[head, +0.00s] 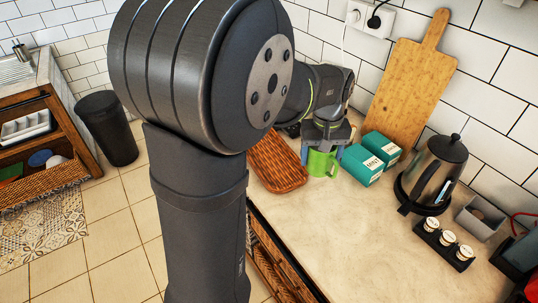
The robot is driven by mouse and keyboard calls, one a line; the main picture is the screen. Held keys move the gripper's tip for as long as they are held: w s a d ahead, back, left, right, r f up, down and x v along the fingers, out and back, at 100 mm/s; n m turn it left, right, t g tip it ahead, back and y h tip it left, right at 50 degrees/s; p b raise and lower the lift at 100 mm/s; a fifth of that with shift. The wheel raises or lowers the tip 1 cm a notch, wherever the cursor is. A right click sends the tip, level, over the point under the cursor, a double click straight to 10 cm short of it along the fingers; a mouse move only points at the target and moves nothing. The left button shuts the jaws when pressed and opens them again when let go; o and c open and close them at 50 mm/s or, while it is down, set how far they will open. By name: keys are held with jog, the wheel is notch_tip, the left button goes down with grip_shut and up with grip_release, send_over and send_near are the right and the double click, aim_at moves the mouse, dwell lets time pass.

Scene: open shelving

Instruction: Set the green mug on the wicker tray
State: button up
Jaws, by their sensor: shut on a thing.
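The green mug (320,164) is upright at the back of the counter, just right of the wicker tray. My gripper (324,150) points down and is shut on the mug from above; its fingers hide the mug's upper part. I cannot tell whether the mug touches the counter or is a little above it. The brown wicker tray (279,168) lies on the counter's left edge, with its far end partly hidden behind my arm. The part of the tray that shows is empty.
Two teal tea boxes (363,165) stand close to the right of the mug. A wooden board (412,85) leans on the tiled wall. A kettle (434,172), a coffee-pod holder (445,245) and a grey bin (482,216) are farther right. The front counter (340,235) is clear.

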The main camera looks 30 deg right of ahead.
jog(key=shift+w+a+f+n, duration=0.1)
jog(key=shift+w+a+n, duration=0.1)
jog(key=shift+w+n, duration=0.15)
jog(key=w+f, duration=0.2)
jog(key=w, duration=0.1)
jog(key=w+a+f, duration=0.1)
jog(key=w+f, duration=0.1)
jog(key=w, duration=0.2)
jog(key=w+a+f, duration=0.1)
jog(key=w+f, duration=0.1)
jog(key=w, duration=0.2)
jog(key=shift+a+f, duration=0.1)
jog(key=shift+f, duration=2.3)
jog(key=shift+f, duration=0.15)
jog(key=o, duration=1.3)
notch_tip(320, 180, up, 12)
jog(key=shift+r, duration=0.2)
